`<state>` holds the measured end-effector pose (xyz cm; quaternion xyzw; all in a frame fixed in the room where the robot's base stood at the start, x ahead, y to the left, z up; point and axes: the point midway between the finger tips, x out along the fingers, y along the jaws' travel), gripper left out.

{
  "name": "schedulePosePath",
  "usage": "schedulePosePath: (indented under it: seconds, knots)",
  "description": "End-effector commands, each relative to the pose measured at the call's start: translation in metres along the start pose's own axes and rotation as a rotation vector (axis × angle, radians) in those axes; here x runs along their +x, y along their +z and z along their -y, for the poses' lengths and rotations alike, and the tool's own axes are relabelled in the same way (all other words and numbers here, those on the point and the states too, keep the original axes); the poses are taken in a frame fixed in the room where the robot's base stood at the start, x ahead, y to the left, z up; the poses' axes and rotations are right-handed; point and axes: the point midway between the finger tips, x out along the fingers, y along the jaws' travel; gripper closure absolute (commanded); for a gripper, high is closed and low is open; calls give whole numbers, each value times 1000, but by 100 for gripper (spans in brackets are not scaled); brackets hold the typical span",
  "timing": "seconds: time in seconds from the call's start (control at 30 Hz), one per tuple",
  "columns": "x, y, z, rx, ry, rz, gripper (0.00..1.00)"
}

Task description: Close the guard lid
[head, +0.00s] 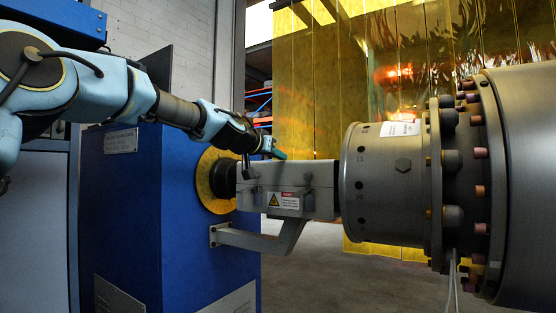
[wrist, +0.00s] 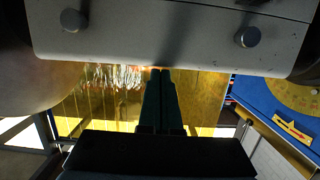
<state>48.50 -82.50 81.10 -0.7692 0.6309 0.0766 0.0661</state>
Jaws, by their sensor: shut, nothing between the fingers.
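The grey guard (head: 262,178) surrounds the shaft between the blue machine housing and the large rotor. Its front face carries a warning label, and its top edge looks level. I cannot make out for certain which part is the lid or whether it is fully down. My gripper (head: 279,153) is just above and behind the guard's top edge, its green fingers together and empty. In the wrist view, my gripper (wrist: 162,72) points at the edge of a grey panel (wrist: 160,35) with two round knobs, probably part of the guard. Whether the fingertips touch it is unclear.
The blue housing (head: 170,205) with its yellow ring (head: 215,180) stands left of the guard. The grey rotor (head: 385,185) with several bolts fills the right. A bracket arm (head: 260,240) runs under the guard. Yellow strip curtains (head: 310,90) hang behind.

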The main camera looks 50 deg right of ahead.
Motion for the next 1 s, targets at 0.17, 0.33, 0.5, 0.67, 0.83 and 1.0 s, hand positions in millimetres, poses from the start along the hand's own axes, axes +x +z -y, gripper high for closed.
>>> schedulePosePath:
  seconds: [0.17,0.33,0.5,0.67,0.83,1.0]
  knots:
    - [5,28,4,-6,6,39,100]
    - [5,30,6,-6,4,40,100]
    - [5,30,6,-5,3,40,100]
    - [5,30,6,-5,3,40,100]
    - [2,16,6,-4,1,33,100]
    - [-3,-19,3,0,-4,14,100]
